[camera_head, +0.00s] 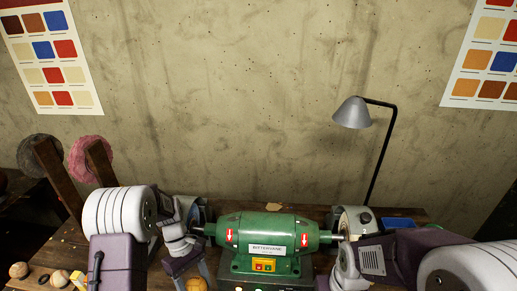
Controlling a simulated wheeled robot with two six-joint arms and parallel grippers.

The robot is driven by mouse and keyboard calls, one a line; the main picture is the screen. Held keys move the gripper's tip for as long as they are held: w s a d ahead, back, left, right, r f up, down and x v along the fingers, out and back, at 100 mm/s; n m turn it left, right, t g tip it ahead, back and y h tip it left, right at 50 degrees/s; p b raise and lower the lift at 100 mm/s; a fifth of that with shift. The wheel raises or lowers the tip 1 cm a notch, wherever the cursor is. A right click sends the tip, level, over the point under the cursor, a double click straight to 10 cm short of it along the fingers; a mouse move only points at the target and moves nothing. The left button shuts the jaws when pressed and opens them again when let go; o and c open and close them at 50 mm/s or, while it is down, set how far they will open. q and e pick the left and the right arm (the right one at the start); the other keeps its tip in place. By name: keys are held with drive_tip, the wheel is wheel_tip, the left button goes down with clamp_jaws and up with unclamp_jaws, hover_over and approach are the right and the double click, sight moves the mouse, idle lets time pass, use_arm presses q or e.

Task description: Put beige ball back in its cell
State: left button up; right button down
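Two pale beige-tan balls, one (18,270) at the far lower left and another (59,278) to its right, lie on the wooden bench. I cannot tell which is the task's ball. A yellow-orange ball (197,285) shows at the bottom edge, just below my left gripper (188,276). This gripper points down left of the green grinder; its fingertips are cut off or unclear, so its opening and any contact with that ball cannot be told. My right arm reaches in from the right; its fingers are below the frame. No cell is visible.
A green bench grinder (265,237) stands between my arms. A grey lamp (353,112) stands behind at the right, near a blue object (398,222). Wooden posts with dark and pink round pieces stand at the left.

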use_arm(q)
drive_tip(key=m, duration=0.1)
drive_tip(key=m+y, duration=0.1)
drive_tip(key=m, duration=0.1)
drive_tip(key=shift+d+f+m+g+y, duration=0.25)
drive_tip(key=shift+f+m+g+y, duration=0.05)
drive_tip(key=shift+m, duration=0.1)
drive_tip(key=m+y, duration=0.1)
drive_tip(key=m, duration=0.1)
drive_tip(key=shift+a+r+m+b, duration=0.1)
drive_tip(key=shift+m+b, duration=0.2)
drive_tip(key=shift+b, duration=0.1)
drive_tip(key=shift+w+a+r+m+y, duration=0.1)
drive_tip(key=shift+w+m+y, duration=0.1)
drive_tip(key=shift+m+y, duration=0.75)
drive_tip(key=shift+w+a+r+m+y, duration=0.15)
drive_tip(key=shift+w+m, duration=0.1)
drive_tip(key=shift+m, duration=0.55)
drive_tip(key=shift+w+a+r+m+y, duration=0.1)
drive_tip(key=shift+w+r+m, duration=0.1)
drive_tip(key=shift+m, duration=0.55)
